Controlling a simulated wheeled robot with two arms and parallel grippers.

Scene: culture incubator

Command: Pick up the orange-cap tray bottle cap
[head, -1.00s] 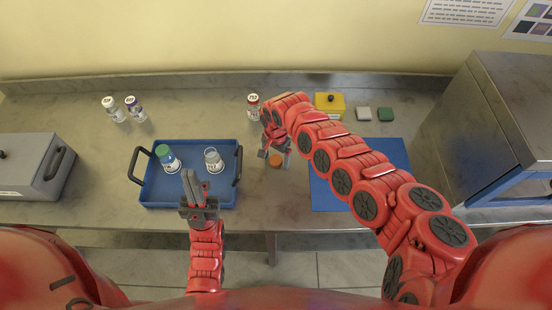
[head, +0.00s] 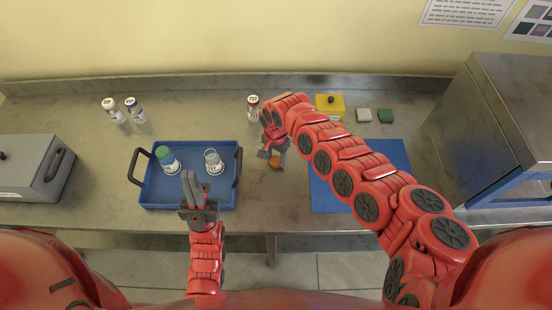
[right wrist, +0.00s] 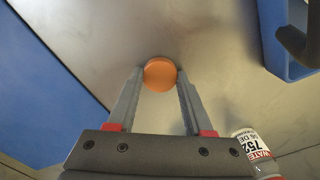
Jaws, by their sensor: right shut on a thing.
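The orange cap (head: 275,162) is at the bench surface, between the blue tray and the blue mat. In the right wrist view, the orange cap (right wrist: 160,73) sits between the fingertips of my right gripper (right wrist: 160,80), which is shut on it. In the head view my right gripper (head: 272,153) comes down from above and partly covers the cap. An open-topped bottle (head: 213,162) without a cap stands in the blue tray (head: 190,197), beside a green-capped bottle (head: 167,158). My left gripper (head: 190,178) is over the tray's front edge, its fingers close together and empty.
A red-capped bottle (head: 253,107) stands just behind my right gripper. The blue mat (head: 330,197) lies to the right. A grey box (head: 35,165) is at the left, a metal cabinet (head: 480,130) at the right.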

